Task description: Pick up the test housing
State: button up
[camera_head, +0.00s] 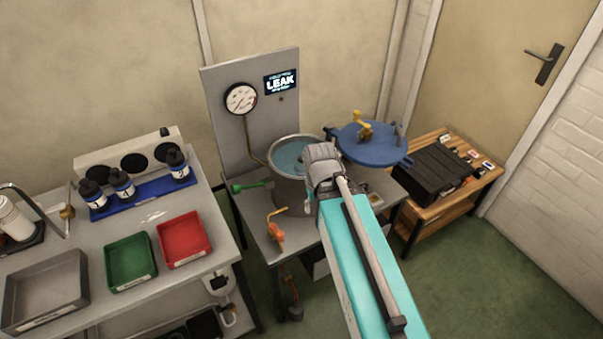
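I cannot tell for sure which thing is the test housing. Several dark-capped cylinders with white labels stand at the back of the left bench: one at the left (93,194), one beside it (122,184) and one at the right end (177,166) of a blue tray (150,197). A white cylinder (14,220) stands at the far left edge. My turquoise arm reaches up from the bottom right, and its grey end covers part of a round metal tank (272,157) of water. No gripper fingers can be made out.
Green (130,285), red (208,241) and grey (20,322) trays sit on the left bench. A blue round lid (352,151) stands open right of the tank. A gauge panel (223,85) rises behind. A black case (432,172) lies on a wooden rack at right. Green floor is clear lower right.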

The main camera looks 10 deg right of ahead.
jog(key=shift+d, duration=0.1)
jog(key=o, duration=0.4)
jog(key=shift+c, duration=0.2)
jog(key=shift+o, duration=1.1)
jog(key=shift+w, duration=0.35)
jog(key=w, duration=0.1)
jog(key=w+d+n, duration=0.1)
jog(key=w, duration=0.1)
jog(key=w+n, duration=0.1)
jog(key=w, duration=0.1)
jog(key=shift+w+d+r+p, duration=0.1)
jog(key=shift+d+r+p, duration=0.1)
jog(key=shift+r+p, duration=0.1)
jog(key=r+n+p, duration=0.2)
jog(key=n, duration=0.9)
send_over(301, 158)
jog(key=shift+f, duration=0.2)
notch_tip(301, 158, down, 8)
jog(key=b, duration=0.8)
jog(key=shift+f+b, duration=0.15)
jog(key=shift+b, duration=0.2)
